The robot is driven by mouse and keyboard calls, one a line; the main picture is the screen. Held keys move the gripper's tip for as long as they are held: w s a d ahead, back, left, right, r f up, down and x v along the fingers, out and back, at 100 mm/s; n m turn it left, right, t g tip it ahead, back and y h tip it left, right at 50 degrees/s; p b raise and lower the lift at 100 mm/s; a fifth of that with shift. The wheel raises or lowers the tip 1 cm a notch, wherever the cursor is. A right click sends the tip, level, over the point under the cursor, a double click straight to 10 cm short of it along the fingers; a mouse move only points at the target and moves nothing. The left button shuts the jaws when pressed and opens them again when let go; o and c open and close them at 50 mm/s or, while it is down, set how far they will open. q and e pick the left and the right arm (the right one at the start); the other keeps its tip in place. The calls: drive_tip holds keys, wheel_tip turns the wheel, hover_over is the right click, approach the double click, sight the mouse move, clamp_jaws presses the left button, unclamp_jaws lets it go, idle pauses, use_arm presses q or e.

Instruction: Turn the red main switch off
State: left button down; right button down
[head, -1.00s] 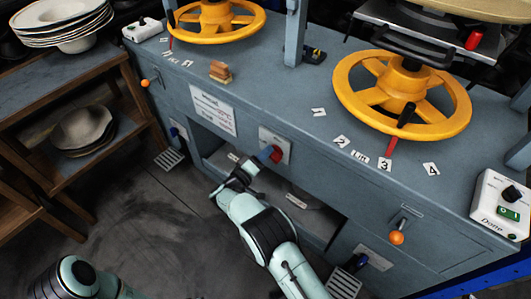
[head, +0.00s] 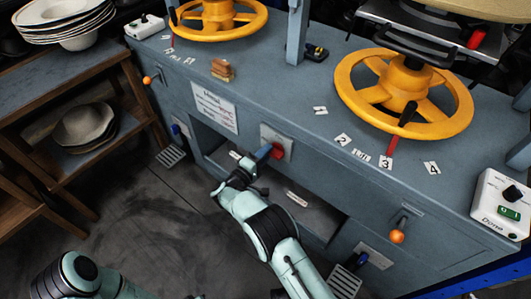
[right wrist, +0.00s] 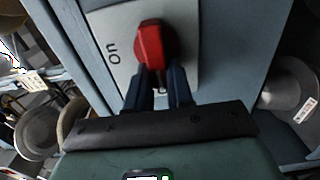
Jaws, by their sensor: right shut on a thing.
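The red main switch (head: 278,151) is a red handle on a light grey plate (head: 283,138) on the front of the blue-grey bench. My left gripper is out of view; only part of the left arm shows at bottom left.
Two yellow handwheels (head: 403,95) stand on the bench top. An orange-knobbed lever (head: 397,236) sticks out of the front at right. A white control box (head: 502,203) sits at the right edge. Below the switch is an open shelf recess (head: 310,205).

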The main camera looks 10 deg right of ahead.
drive_tip(key=shift+d, duration=0.2)
drive_tip(key=c, duration=1)
unclamp_jaws()
drive_tip(key=shift+a, duration=0.15)
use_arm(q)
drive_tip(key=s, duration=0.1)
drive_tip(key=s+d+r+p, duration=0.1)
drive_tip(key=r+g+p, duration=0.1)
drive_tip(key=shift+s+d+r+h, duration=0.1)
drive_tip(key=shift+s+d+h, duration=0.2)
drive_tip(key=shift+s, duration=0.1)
use_arm(e)
drive_tip(key=v, duration=1.3)
drive_tip(key=shift+s, duration=0.15)
